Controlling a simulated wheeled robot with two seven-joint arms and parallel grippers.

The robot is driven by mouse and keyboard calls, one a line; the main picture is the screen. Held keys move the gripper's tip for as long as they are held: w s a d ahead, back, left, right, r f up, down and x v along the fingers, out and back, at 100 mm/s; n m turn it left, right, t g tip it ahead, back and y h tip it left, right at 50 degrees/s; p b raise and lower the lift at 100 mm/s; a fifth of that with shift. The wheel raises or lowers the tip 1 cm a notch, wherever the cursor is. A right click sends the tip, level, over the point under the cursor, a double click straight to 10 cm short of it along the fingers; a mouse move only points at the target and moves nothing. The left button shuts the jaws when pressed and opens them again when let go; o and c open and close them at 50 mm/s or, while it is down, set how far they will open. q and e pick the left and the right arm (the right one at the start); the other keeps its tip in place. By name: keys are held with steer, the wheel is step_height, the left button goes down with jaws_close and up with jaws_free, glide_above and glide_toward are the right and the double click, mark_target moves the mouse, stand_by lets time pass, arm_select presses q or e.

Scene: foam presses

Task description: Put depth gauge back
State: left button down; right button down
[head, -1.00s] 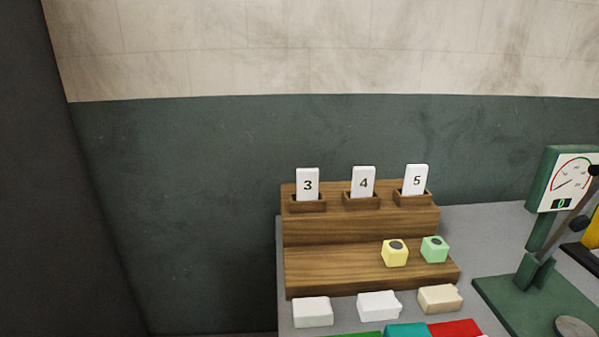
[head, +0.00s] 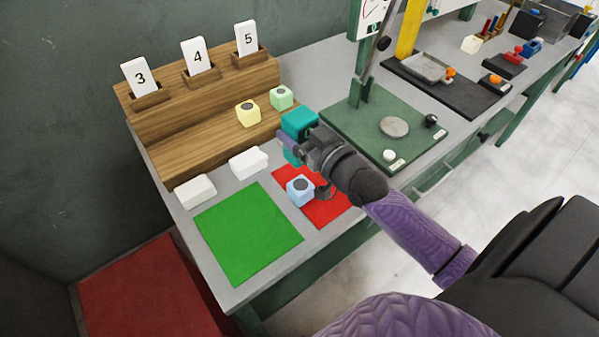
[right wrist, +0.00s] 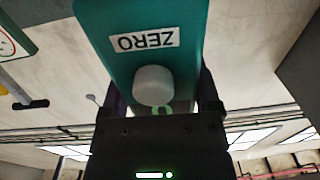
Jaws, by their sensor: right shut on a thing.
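The depth gauge, a teal body (head: 300,121), is in the jaws of my right gripper (head: 291,143) in the head view, between the wooden rack and the red mat. The gripper covers part of it. In the right wrist view the teal gauge (right wrist: 112,22) fills the space between the fingers (right wrist: 158,95), with a "ZERO" label and a round white button facing the camera. I cannot tell whether its lower end touches the table. My left gripper is not in view.
A stepped wooden rack (head: 178,133) holds cards 3, 4, 5 and yellow (head: 247,115) and green (head: 281,98) cubes. White foam blocks (head: 195,192) (head: 248,162) lie before it. The green mat (head: 247,234) is clear. A press base (head: 365,125) stands right.

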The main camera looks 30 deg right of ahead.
steer(key=shift+w+d+r, duration=0.1)
steer(key=shift+d, duration=0.05)
step_height(320, 180, down, 10)
steer(key=b, duration=0.4)
steer(key=shift+r, duration=0.1)
